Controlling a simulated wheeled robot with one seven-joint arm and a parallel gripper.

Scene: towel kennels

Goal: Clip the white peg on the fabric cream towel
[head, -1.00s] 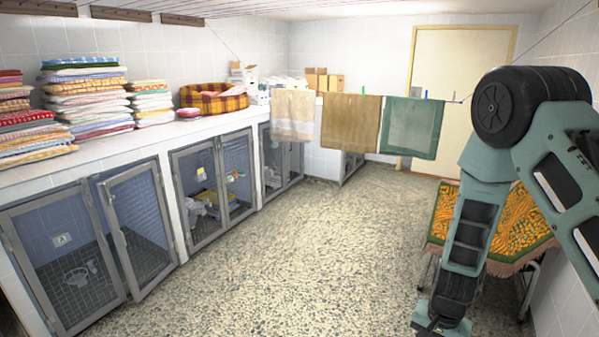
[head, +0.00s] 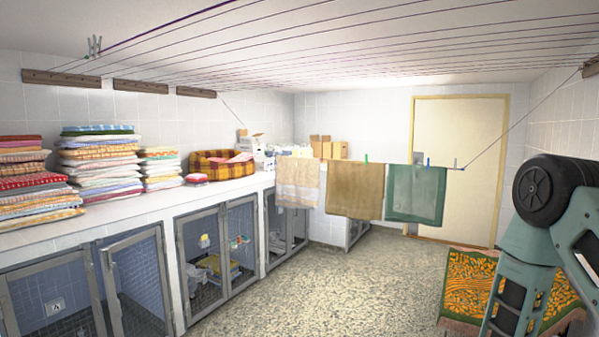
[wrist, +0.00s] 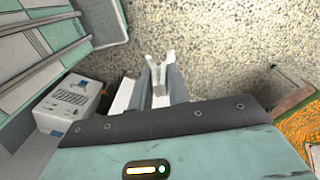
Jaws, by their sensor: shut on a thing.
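The cream towel (head: 298,184) hangs at the left of the low line in the head view, left of the brown towel (head: 355,191) and green towel (head: 415,195). I make out no peg on it at this size. In the wrist view my gripper (wrist: 160,72) is shut on a small pale thing that looks like the white peg (wrist: 158,66), with its prongs pointing away from me over the speckled floor. My gripper is outside the head view, so its distance to the cream towel cannot be told.
A green peg (head: 365,158) and a blue peg (head: 428,162) sit on the low line. Grey pegs (head: 94,46) hang from the ceiling lines. Kennels (head: 215,250) line the left under a counter. An orange-green rug (head: 470,285) is at right. A white box (wrist: 70,102) shows in the wrist view.

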